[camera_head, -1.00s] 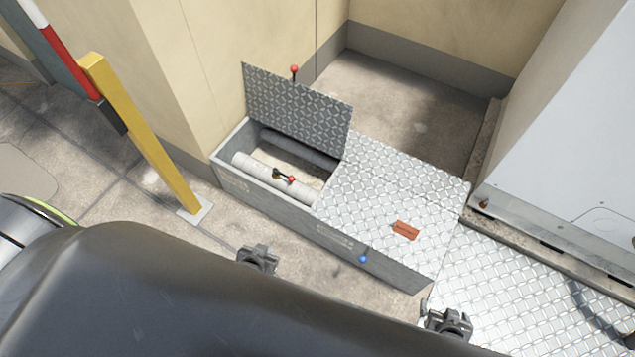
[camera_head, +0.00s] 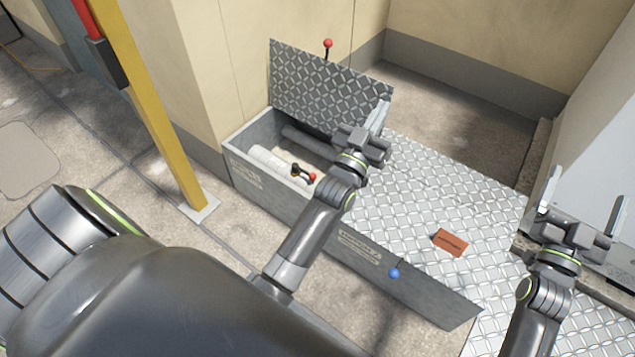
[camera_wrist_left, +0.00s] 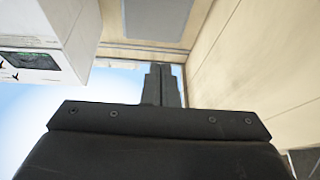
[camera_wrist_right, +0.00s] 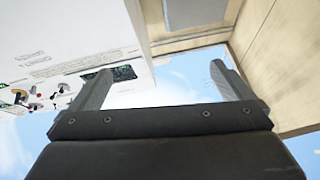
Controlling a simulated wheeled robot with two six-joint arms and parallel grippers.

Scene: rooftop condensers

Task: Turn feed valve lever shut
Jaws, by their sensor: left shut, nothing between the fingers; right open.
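The valve lever (camera_head: 302,173), dark with a red knob, sits on a pale pipe (camera_head: 268,158) inside the open end of a grey trench box. My left gripper (camera_head: 379,116) is shut and empty, raised in front of the hinged lid, to the right of the lever and apart from it. Its closed fingers (camera_wrist_left: 162,86) also show in the left wrist view. My right gripper (camera_head: 582,205) is open and empty at the right, far from the lever. Its spread fingers (camera_wrist_right: 160,82) also show in the right wrist view. Neither wrist view shows the lever.
A raised checker-plate lid (camera_head: 310,85) has a red-ball knob (camera_head: 328,43) at its top. Fixed checker plate (camera_head: 420,190) bears an orange tag (camera_head: 450,242); a blue-ball knob (camera_head: 394,273) is at its edge. A yellow post (camera_head: 150,110) stands left. A pale cabinet (camera_head: 600,130) stands right.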

